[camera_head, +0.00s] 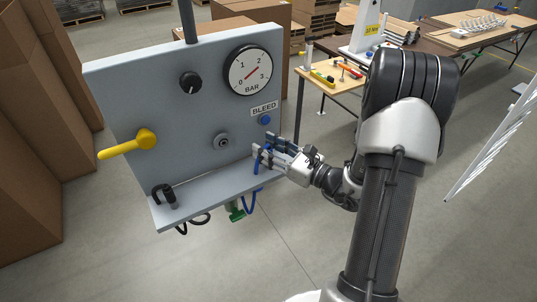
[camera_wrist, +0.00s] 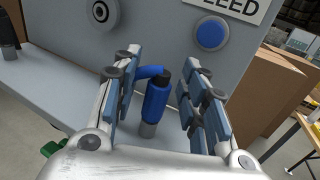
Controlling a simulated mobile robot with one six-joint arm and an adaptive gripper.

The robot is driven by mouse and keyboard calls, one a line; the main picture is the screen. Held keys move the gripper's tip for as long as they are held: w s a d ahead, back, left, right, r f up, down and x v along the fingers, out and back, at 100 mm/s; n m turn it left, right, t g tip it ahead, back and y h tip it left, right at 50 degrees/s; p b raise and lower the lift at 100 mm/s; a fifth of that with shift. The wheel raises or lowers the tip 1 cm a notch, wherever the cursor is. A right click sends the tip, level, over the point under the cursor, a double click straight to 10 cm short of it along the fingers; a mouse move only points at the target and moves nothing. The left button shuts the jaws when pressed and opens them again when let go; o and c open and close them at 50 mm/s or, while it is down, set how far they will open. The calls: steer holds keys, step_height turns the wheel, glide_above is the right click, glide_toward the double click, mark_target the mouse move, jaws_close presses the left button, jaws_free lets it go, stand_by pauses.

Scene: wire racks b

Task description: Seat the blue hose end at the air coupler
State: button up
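The air coupler, a grey round fitting (camera_head: 222,140), sits on the panel front; a round grey fitting also shows at the top left of the wrist view (camera_wrist: 101,12). The blue hose end (camera_wrist: 155,98) stands roughly upright at the shelf, with a grey metal lower part and a blue hose bending left at its top. My gripper (camera_head: 262,156) is over the right part of the shelf. In the wrist view my gripper (camera_wrist: 162,82) is open, with its fingers on either side of the hose end and gaps showing beside it.
The panel (camera_head: 120,110) carries a gauge (camera_head: 254,70), a black knob (camera_head: 190,82), a yellow lever (camera_head: 128,145) and a blue BLEED button (camera_head: 265,119). A black hose end (camera_head: 165,195) stands at the shelf's left. A green part (camera_head: 237,213) hangs below the shelf (camera_head: 210,192).

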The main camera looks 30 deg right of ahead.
mark_target(268, 148)
jaws_close()
stand_by(0.4)
step_height(268, 148, up, 10)
steer(key=p, duration=0.3)
steer(key=shift+p, duration=0.4)
steer(key=shift+c, duration=2.4)
jaws_free()
jaws_close()
